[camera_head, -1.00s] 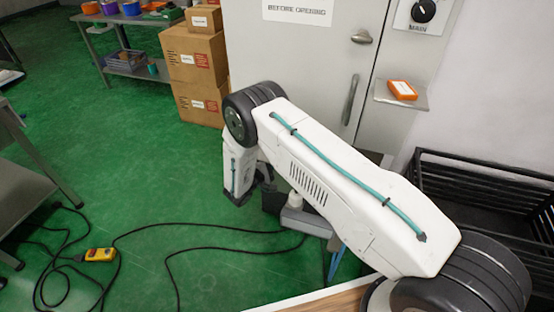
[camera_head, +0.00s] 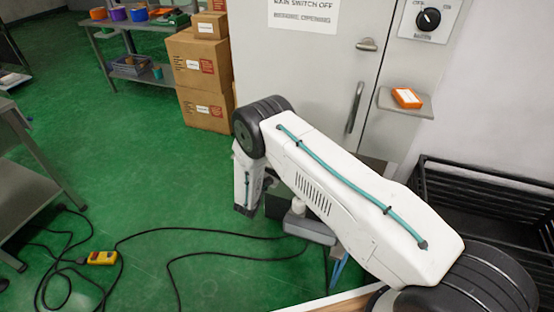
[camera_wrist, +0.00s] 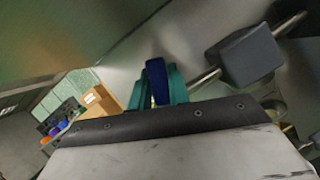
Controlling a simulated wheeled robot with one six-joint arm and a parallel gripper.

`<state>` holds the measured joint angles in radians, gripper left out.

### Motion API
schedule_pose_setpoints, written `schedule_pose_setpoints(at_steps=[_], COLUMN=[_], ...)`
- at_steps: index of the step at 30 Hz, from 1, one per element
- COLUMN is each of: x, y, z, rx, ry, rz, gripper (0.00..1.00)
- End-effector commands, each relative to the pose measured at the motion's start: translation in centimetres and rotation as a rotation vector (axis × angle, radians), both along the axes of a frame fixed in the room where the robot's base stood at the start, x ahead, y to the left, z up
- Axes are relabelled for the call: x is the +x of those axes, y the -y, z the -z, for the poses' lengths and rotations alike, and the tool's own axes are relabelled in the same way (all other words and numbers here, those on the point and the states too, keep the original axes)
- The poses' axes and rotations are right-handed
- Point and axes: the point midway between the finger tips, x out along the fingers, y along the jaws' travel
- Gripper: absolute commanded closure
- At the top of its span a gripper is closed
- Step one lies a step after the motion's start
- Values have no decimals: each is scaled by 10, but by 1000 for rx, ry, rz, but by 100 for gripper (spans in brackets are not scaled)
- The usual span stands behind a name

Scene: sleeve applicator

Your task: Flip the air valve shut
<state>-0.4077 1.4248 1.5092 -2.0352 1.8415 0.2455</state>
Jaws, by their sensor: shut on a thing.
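In the wrist view my gripper (camera_wrist: 160,82) shows as teal fingers close together around a dark blue lever-like piece (camera_wrist: 157,80), which I take to be the air valve's handle. The fingers are shut on it. A grey block (camera_wrist: 246,55) with metal rods at its sides lies just right of the fingers. The valve's body cannot be made out for sure. In the head view my white arm hides the gripper and the valve.
A grey cabinet (camera_head: 300,70) with a main switch (camera_head: 428,18) stands behind. A small shelf (camera_head: 405,104) carries an orange box (camera_head: 407,98). A black crate (camera_head: 480,190) is at right. Cartons (camera_head: 203,85) stand left; cables and a yellow pendant (camera_head: 102,258) lie on the green floor.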

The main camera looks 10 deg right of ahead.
Motion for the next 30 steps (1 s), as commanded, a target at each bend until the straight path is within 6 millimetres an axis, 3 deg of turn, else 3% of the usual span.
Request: schedule_pose_setpoints(at_steps=[15,30], x=[7,9], y=[-13,-16], z=[-3,-4], rx=[-294,-358], ry=[-198,-241], rz=[-5,-5], gripper=[100,100])
